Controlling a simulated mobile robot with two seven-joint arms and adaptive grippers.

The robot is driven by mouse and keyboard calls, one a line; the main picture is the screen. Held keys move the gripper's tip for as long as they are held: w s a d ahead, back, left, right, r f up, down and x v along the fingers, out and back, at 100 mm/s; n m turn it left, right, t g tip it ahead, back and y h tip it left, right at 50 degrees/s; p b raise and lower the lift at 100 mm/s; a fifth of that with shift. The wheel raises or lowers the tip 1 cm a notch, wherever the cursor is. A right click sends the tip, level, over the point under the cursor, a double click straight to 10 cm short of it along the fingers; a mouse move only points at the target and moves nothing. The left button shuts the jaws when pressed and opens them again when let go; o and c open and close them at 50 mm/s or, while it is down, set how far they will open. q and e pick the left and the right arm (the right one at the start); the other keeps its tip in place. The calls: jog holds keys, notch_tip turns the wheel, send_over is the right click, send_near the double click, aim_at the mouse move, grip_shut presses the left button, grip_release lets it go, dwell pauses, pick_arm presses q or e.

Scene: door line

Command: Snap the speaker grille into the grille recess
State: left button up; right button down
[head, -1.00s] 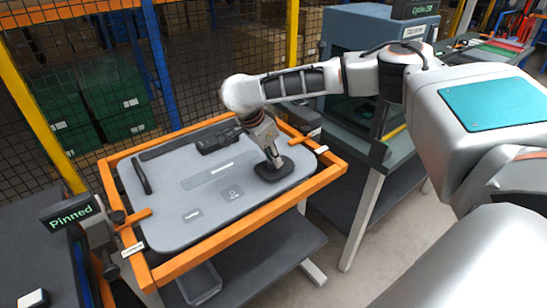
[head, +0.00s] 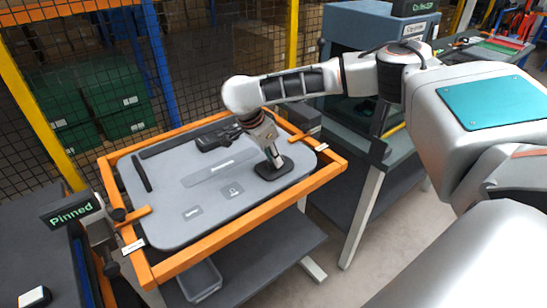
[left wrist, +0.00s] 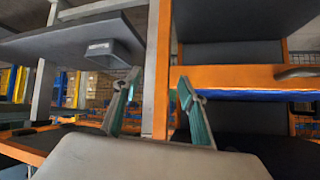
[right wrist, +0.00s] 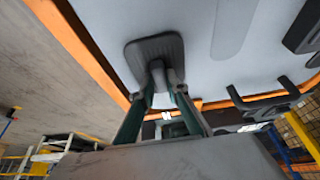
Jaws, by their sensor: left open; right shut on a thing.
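The speaker grille (head: 273,169) is a dark rounded plate at the right end of the grey door panel (head: 220,215). My right gripper (head: 270,152) is over it. In the right wrist view the right gripper (right wrist: 163,95) is shut on a short stem at the middle of the grille (right wrist: 155,52). The grille lies at or very near the panel surface; I cannot tell whether it is seated, and the recess under it is hidden. My left gripper (left wrist: 152,100) shows only in the left wrist view, open and empty, away from the panel.
An orange frame (head: 215,240) surrounds the panel. A dark switch-like part (head: 218,136) and a dark handle (head: 141,173) are on the panel. A "Pinned" sign (head: 70,213) stands at the left. A grey machine table (head: 400,155) is at the right.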

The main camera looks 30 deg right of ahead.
jog(key=c, duration=1.9)
grip_release()
jog(key=v, duration=1.2)
